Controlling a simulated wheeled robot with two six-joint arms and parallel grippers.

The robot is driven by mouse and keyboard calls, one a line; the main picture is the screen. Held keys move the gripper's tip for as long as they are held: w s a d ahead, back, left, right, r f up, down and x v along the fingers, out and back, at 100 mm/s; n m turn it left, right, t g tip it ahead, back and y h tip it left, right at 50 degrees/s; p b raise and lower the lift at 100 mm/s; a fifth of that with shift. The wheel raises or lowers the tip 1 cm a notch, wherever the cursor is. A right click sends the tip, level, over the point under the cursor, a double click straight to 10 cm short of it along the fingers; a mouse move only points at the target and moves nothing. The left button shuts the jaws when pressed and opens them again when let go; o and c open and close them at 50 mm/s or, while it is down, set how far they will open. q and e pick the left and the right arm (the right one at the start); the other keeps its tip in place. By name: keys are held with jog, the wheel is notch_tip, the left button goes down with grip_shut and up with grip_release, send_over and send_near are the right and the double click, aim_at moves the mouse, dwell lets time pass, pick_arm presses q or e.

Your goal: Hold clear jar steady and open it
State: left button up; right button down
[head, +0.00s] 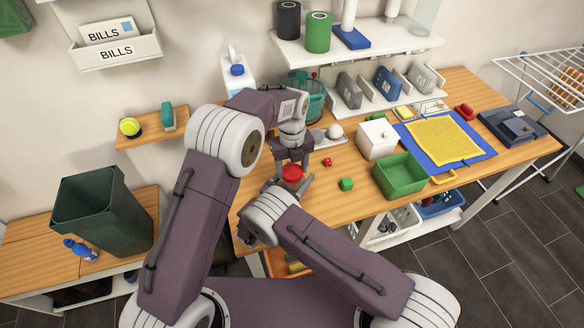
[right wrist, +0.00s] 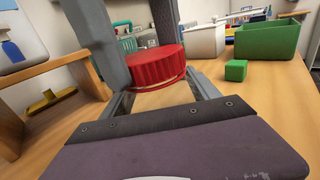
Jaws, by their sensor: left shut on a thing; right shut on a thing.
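The clear jar (right wrist: 158,97) stands upright on the wooden table, its red ridged lid (head: 292,173) on top; the lid also shows in the right wrist view (right wrist: 155,68). The see-through body is hard to make out. My left gripper (head: 291,160) comes down from above and is shut on the red lid, one finger on either side. My right gripper (right wrist: 162,90) reaches in low from the front and is shut on the jar's body below the lid. In the head view its fingers and the jar body are partly hidden.
A green cube (head: 346,184) and a small red die (head: 327,162) lie right of the jar. Beyond are a green bin (head: 400,178), a white box (head: 377,139) and a teal basket (head: 312,100). Table between the jar and green cube is clear.

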pick_arm(q)
jog(key=n, duration=1.6)
jog(key=shift+n, duration=0.4)
jog(key=n, duration=1.3)
jog(key=shift+r, duration=0.1)
jog(key=n, duration=1.9)
jog(key=shift+n, duration=0.3)
jog(key=n, duration=0.4)
jog(key=shift+n, duration=0.3)
jog(key=shift+w+r, duration=0.1)
jog(key=shift+r, duration=0.15)
jog(key=shift+r, duration=0.95)
